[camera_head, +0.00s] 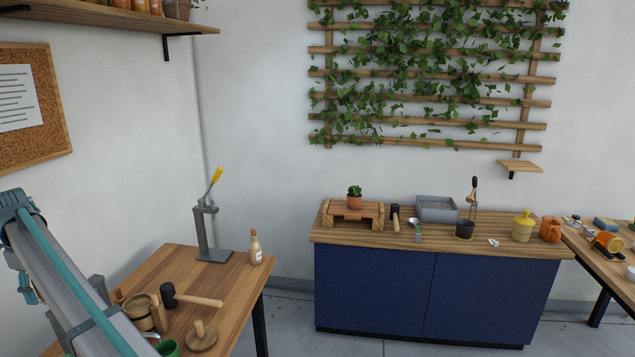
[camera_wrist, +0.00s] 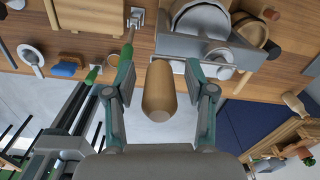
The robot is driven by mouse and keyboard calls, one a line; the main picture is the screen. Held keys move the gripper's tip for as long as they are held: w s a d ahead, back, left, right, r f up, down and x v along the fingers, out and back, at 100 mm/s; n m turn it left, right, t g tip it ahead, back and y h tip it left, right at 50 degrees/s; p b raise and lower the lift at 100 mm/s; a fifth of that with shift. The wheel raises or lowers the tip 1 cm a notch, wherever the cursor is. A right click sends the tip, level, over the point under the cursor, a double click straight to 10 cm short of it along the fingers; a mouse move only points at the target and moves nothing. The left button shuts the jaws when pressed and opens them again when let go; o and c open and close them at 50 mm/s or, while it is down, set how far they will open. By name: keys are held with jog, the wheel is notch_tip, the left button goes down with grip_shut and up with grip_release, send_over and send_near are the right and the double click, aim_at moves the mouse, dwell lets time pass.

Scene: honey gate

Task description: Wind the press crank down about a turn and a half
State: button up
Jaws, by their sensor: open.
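In the wrist view a tan, barrel-shaped wooden grip (camera_wrist: 159,95), which looks like the crank's handle, sits between the two spread fingers of my gripper (camera_wrist: 159,68). Gaps show on both sides of it, so the fingers are apart from it. Behind it is grey metalwork with a round drum (camera_wrist: 201,20), which seems to be the press. How the grip joins the metal is hidden. The head view does not clearly show the press crank or my gripper; my arm crosses the lower left.
In the head view, a grey lever stand (camera_head: 203,232) with a yellow handle, a bottle (camera_head: 255,247) and a mallet (camera_head: 190,298) are on the left wooden table (camera_head: 237,282). A blue cabinet (camera_head: 375,290) stands beyond. In the wrist view a wooden tub (camera_wrist: 250,30) is close at upper right.

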jog(key=shift+r+p, duration=1.55)
jog(key=shift+r, duration=1.75)
